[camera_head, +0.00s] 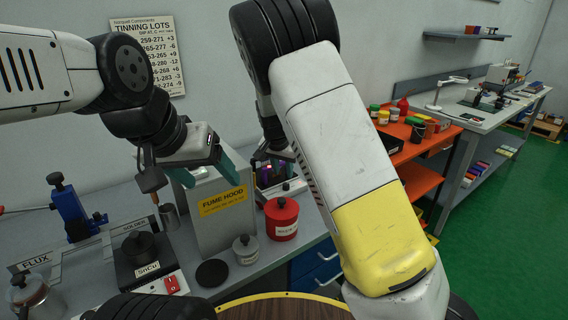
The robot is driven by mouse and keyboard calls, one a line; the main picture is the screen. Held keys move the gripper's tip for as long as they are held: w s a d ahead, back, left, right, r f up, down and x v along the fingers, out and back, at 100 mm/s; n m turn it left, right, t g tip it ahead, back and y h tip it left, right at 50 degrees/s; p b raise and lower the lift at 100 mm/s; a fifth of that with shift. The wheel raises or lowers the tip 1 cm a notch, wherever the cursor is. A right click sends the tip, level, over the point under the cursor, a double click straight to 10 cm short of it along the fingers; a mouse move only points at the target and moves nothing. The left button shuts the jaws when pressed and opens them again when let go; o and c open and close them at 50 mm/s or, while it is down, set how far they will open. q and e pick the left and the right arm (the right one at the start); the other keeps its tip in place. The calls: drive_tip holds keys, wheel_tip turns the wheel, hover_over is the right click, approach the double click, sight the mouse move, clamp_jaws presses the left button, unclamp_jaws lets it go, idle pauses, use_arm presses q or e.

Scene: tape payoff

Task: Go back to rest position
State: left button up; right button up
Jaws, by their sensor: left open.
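My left gripper (204,170) hangs at the left of the picture, above the bench and in front of the fume hood (225,206). Its teal fingers are spread apart, and I see nothing between them. My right arm crosses the middle of the view and bends down in front of the bench. My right gripper (279,163) shows only partly beside that arm, above and to the right of the fume hood. Its fingers are too small and too covered to read.
On the bench are a black solder pot (143,259), a blue clamp stand (72,209), a red lidded can (281,218) and a grey lidded jar (245,249). An orange shelf cart (417,146) stands at the right. Green floor (500,220) is clear at far right.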

drive_tip(key=s+d+r+n+y, duration=0.1)
drive_tip(key=s+d+r+y, duration=0.1)
drive_tip(key=s+d+r, duration=0.45)
drive_tip(key=s+d+r+n+y, duration=0.15)
drive_tip(key=s+d+r, duration=0.25)
drive_tip(key=s+r, duration=0.4)
drive_tip(key=s+d+r+n+t, duration=0.1)
drive_tip(key=s+d+r, duration=0.1)
drive_tip(key=s, duration=0.7)
drive_tip(key=s+d+r+n, duration=0.1)
drive_tip(key=s+d+r, duration=0.1)
drive_tip(key=s, duration=0.7)
drive_tip(key=shift+d+t, duration=0.4)
drive_tip(key=shift+d, duration=0.25)
